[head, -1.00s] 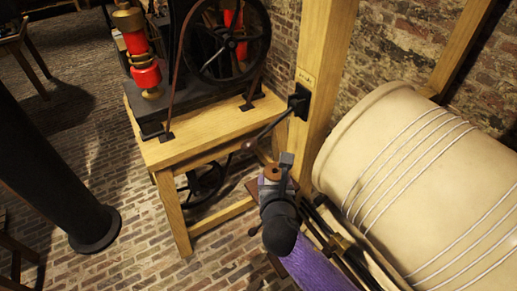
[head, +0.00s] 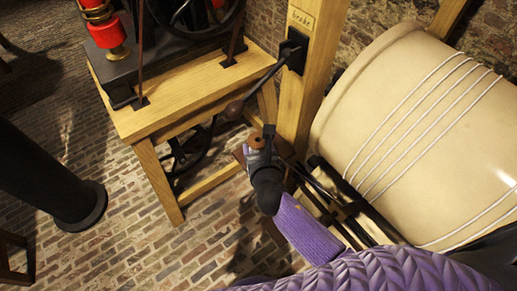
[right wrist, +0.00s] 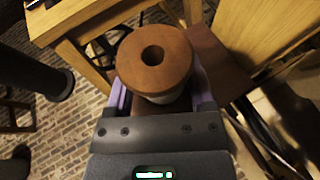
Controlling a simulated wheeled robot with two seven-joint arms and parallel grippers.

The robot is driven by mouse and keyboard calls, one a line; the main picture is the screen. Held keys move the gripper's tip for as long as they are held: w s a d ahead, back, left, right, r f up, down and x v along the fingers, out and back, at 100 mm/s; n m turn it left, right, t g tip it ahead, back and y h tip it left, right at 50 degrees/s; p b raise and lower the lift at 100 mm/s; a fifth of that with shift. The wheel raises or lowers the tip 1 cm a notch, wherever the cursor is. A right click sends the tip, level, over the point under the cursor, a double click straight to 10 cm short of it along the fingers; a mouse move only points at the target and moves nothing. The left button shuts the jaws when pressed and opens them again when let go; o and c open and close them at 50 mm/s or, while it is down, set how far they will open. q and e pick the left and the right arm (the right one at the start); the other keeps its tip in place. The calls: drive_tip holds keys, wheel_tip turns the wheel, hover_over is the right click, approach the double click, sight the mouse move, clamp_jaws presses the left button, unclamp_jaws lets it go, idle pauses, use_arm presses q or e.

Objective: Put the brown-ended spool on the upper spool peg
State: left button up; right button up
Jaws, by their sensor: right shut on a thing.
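The brown-ended spool (right wrist: 154,58) is in my right gripper, with its round brown end and dark centre hole facing the right wrist camera. In the head view its brown end (head: 257,140) shows small between the fingers. My right gripper (head: 262,143) is shut on the spool and holds it in front of the wooden post, left of the big cream drum. In the right wrist view the fingers (right wrist: 161,90) stand on both sides of the spool. I cannot make out the upper spool peg in any view. My left gripper is not in view.
The large cream drum (head: 400,130) wound with white cord is at the right. A wooden post (head: 308,85) with a "brake" label carries a dark lever (head: 262,84). A wooden table (head: 185,88) with a machine stands at the left. Brick floor (head: 110,245) is open in front.

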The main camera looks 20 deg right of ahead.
drive_tip(key=shift+f, duration=0.15)
drive_tip(key=o, duration=1.2)
drive_tip(key=shift+c, duration=0.2)
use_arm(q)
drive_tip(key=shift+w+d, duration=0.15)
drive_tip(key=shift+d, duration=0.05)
